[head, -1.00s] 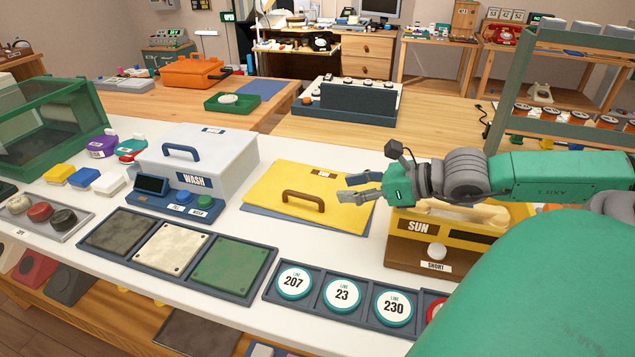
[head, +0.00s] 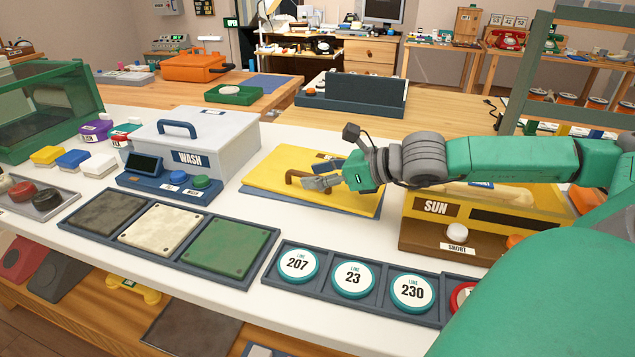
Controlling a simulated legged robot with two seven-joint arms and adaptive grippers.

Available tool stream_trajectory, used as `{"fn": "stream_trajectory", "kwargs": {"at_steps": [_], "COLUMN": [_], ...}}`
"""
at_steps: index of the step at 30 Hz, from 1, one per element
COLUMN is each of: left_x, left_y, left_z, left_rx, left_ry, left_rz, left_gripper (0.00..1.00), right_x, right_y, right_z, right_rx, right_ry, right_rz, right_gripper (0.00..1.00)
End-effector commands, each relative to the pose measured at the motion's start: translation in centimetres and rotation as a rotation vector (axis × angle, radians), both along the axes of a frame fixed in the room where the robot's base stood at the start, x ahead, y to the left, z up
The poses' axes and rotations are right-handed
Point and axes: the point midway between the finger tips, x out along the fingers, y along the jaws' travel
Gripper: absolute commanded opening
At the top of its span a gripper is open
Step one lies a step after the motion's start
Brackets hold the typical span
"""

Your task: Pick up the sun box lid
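The yellow sun box lid (head: 277,187) lies flat on a dark blue mat on the white bench, in the middle of the head view. Its brown handle (head: 291,176) stands up from it and is partly hidden by my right gripper. My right gripper (head: 310,172) is over the lid, its fingers apart at the handle's right side. I cannot tell whether the fingers touch the handle. The yellow and brown SUN box (head: 436,232) is open, to the right under my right forearm, with a pale thing inside. My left gripper is not in view.
A white WASH box (head: 225,148) with a blue handle stands left of the lid. Square tiles in a tray (head: 172,276) and round numbered discs in a tray (head: 322,294) lie in front. Bare white bench (head: 290,226) shows between these and the lid.

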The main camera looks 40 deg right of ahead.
Motion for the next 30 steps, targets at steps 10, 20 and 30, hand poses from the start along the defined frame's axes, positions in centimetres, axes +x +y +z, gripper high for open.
{"fn": "stream_trajectory", "kwargs": {"at_steps": [10, 20, 30], "left_x": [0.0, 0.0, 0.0], "left_y": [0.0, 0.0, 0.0], "left_z": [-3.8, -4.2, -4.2], "left_rx": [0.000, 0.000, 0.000], "left_ry": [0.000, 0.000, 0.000], "left_rz": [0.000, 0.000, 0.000], "left_gripper": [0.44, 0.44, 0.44], "right_x": [3.5, 4.4, 4.4], "right_y": [1.1, 1.7, 1.5], "right_z": [-2.1, -1.9, -1.9], "right_rx": [0.000, 0.000, 0.002], "right_ry": [0.000, 0.001, -0.001], "right_rz": [0.002, 0.000, 0.001], "right_gripper": [0.36, 0.36, 0.00]}}
